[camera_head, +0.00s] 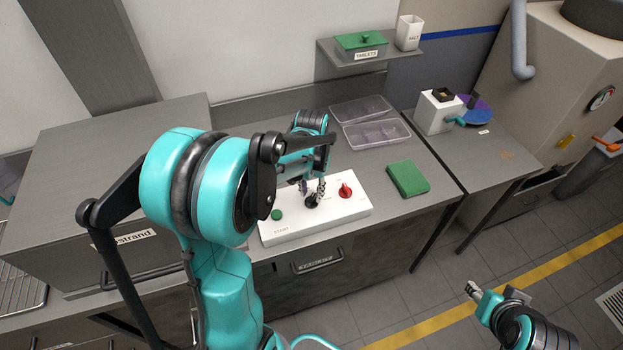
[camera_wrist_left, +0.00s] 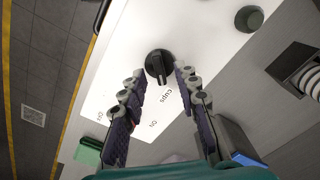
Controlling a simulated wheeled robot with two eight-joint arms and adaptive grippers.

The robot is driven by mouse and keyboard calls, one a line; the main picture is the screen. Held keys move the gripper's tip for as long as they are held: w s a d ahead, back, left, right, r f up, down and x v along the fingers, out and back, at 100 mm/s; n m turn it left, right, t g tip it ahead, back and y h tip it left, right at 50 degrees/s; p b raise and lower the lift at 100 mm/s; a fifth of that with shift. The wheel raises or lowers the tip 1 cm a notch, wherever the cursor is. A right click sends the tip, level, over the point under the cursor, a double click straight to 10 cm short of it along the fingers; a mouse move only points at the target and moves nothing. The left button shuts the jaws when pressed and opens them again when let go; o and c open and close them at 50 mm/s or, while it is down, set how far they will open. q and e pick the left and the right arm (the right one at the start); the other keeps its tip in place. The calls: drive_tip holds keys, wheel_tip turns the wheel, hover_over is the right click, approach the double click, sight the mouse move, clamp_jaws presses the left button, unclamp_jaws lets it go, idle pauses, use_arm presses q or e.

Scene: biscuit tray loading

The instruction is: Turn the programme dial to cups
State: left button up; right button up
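The black programme dial (camera_head: 312,200) sits on the white control panel (camera_head: 335,212) on the counter. In the left wrist view the dial (camera_wrist_left: 158,64) lies between and just beyond my left fingertips, with a gap showing on both sides. Its raised bar has its lower end toward the printed word "cups" (camera_wrist_left: 167,97). My left gripper (camera_wrist_left: 161,74) is open and reaches down over the panel; its fingers (camera_head: 312,188) partly cover the dial in the head view. My right gripper (camera_head: 474,291) is low at the right, away from the panel; its finger opening is unclear.
A red knob (camera_head: 345,190) is right of the dial and a green button (camera_head: 277,214) left. A shelf (camera_head: 345,57) hangs behind. Floor is free at front right.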

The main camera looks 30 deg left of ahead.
sight(312, 198)
use_arm(q)
wheel_tip(312, 198, up, 10)
drive_tip(key=shift+r, duration=0.2)
drive_tip(key=shift+s, duration=0.1)
idle(0.4)
drive_tip(key=s+d+f+m+t+b, duration=0.1)
drive_tip(key=s+d+f+t+b, duration=0.5)
drive_tip(key=s+d, duration=0.5)
drive_tip(key=shift+d+f+t+b, duration=0.15)
drive_tip(key=shift+f+t+b, duration=0.2)
drive_tip(key=shift+f+t, duration=0.25)
